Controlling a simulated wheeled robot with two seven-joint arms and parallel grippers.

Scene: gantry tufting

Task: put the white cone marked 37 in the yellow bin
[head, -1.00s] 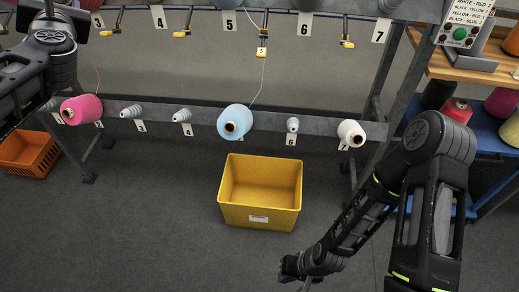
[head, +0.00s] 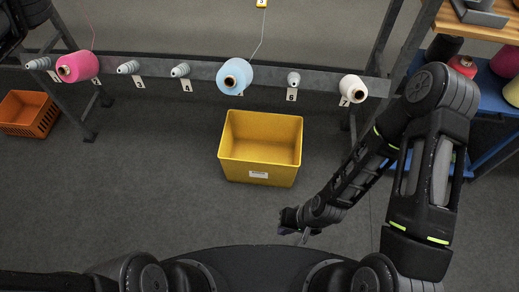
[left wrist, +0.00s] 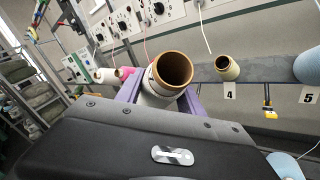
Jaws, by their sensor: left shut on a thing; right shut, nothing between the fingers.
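In the left wrist view, my left gripper (left wrist: 160,97) has purple fingers shut on a white cone (left wrist: 150,92) with a brown tube end facing the camera. No number is readable on it, and I cannot tell whether it is clear of the rail behind. The yellow bin (head: 260,172) stands on the floor below the lower rail in the head view and looks empty. Another white cone (head: 348,86) sits on the lower rail at label 7. My right gripper (head: 291,229) is shut and empty, low and right of the bin. The left gripper is outside the head view.
The lower rail (head: 205,72) carries a pink cone (head: 78,67), a light blue cone (head: 236,76) and several bare pegs. An orange crate (head: 28,113) is at left, a blue shelf with cones (head: 490,97) at right. Floor around the bin is clear.

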